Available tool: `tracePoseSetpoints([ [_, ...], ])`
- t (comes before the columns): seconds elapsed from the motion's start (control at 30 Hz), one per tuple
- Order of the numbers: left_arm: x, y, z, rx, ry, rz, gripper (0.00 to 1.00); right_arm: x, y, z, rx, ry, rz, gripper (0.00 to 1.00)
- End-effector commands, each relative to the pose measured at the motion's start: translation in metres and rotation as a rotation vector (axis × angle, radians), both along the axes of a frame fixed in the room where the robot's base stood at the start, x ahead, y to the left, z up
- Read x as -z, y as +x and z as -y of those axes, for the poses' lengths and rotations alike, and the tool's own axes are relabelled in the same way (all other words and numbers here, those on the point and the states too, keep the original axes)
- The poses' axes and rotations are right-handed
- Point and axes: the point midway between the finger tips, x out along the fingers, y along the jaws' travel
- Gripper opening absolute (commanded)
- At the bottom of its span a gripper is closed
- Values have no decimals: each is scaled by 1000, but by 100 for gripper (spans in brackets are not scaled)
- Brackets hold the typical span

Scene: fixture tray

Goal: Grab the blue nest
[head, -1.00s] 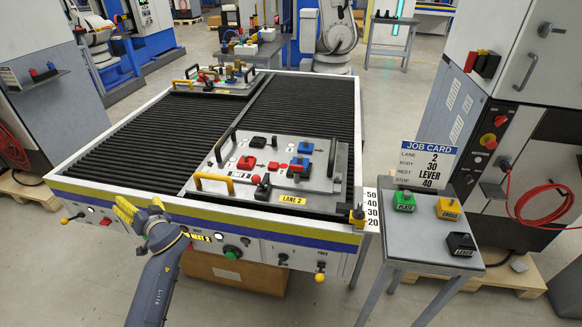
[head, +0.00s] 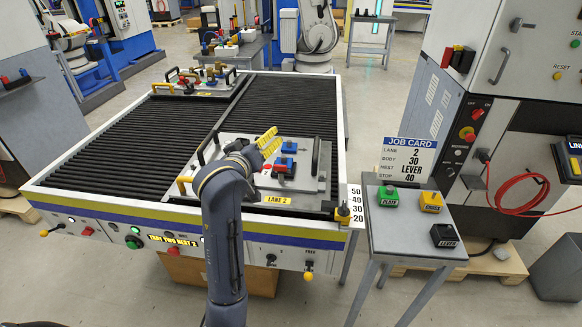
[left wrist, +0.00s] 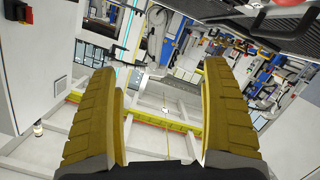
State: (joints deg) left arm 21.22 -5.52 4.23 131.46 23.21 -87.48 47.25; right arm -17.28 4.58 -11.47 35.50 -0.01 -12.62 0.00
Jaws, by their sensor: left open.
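On the tray (head: 308,200) marked LANE 2 there are two blue blocks. The farther blue block (head: 289,150) has a dark top. The nearer blue block (head: 290,170) has red on it. I cannot tell which is the nest. My left gripper (head: 268,142) is open above the tray, just left of the farther blue block. Its yellow fingers point up and right, and its arm hides the tray's left part. In the left wrist view the fingers (left wrist: 160,100) stand wide apart with nothing between them. My right gripper is not in view.
The tray lies on a black roller table (head: 110,129) and has black bar handles. A second tray (head: 190,88) stands at the back.

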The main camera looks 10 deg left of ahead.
Motion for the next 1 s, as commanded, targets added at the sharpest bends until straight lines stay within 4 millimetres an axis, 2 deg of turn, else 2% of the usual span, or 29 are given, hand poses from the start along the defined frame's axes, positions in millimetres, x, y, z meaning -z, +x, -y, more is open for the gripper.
tracePoseSetpoints([
  [0.03,18,0,9,18,31,-61,82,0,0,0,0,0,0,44],
  [0.1,39,-2,16,39,77,-135,82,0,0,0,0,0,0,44],
  [0.2,60,-5,23,61,126,-208,82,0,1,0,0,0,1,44],
  [0.43,81,-2,28,84,172,-273,82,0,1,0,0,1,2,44],
  [1.0,124,82,25,83,174,-275,82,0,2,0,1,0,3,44],
])
